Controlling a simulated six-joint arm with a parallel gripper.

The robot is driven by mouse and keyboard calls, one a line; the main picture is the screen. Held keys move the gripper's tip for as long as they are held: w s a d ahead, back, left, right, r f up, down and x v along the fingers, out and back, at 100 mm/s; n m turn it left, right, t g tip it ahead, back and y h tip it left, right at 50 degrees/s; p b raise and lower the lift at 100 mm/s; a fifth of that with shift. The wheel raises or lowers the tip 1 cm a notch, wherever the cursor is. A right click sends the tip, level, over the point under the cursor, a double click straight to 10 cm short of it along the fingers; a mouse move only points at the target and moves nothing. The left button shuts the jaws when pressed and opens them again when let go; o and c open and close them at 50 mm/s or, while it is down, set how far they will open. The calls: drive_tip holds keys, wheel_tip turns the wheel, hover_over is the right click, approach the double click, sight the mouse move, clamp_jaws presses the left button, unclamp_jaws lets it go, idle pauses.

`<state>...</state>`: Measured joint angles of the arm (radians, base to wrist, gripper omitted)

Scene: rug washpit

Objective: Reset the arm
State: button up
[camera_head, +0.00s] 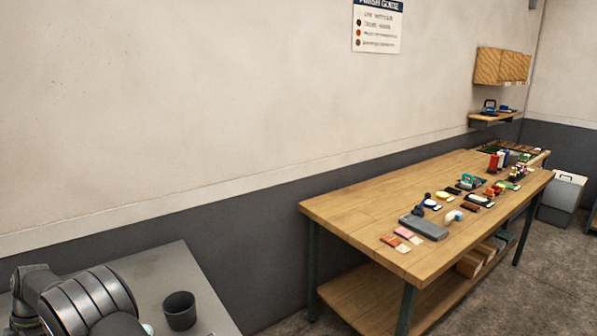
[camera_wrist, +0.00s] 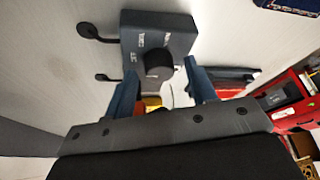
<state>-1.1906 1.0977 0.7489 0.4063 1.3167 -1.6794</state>
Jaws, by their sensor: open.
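My gripper (camera_wrist: 161,80) shows in the wrist view with its two blue-grey fingers spread apart. It is open, and I see nothing held between the fingers. Beyond the fingers is a dark grey box (camera_wrist: 178,32) with a round black knob and white lettering. I cannot tell how far it is from the fingertips. In the camera_head view, part of my arm shows at the lower left, and the gripper cannot be made out there.
A dark cup (camera_head: 180,311) stands on the grey surface (camera_head: 165,265) beside my arm. A wooden table (camera_head: 350,205) with several small tools and blocks stands to the right. A red cabinet (camera_wrist: 300,112) is at the right in the wrist view. Bare wall fills the upper left.

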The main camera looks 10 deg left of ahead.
drive_tip(key=v, duration=1.7)
drive_tip(key=x, duration=1.7)
drive_tip(key=m+y, duration=0.1)
drive_tip(key=m, duration=0.3)
drive_tip(key=shift+s+d+t, duration=0.1)
drive_tip(key=shift+t, duration=0.3)
drive_tip(key=m, duration=0.2)
drive_tip(key=m+t+y, duration=0.1)
drive_tip(key=m, duration=0.1)
drive_tip(key=shift+s+m+y, duration=0.1)
drive_tip(key=shift+m+y, duration=0.2)
drive_tip(key=shift+m, duration=0.1)
drive_tip(key=m+t, duration=0.2)
drive_tip(key=m, duration=0.2)
drive_tip(key=shift+s+m, duration=0.15)
drive_tip(key=shift+m, duration=0.15)
drive_tip(key=shift+m+t, duration=0.8)
drive_tip(key=shift+m, duration=1.1)
drive_tip(key=shift+o, duration=0.2)
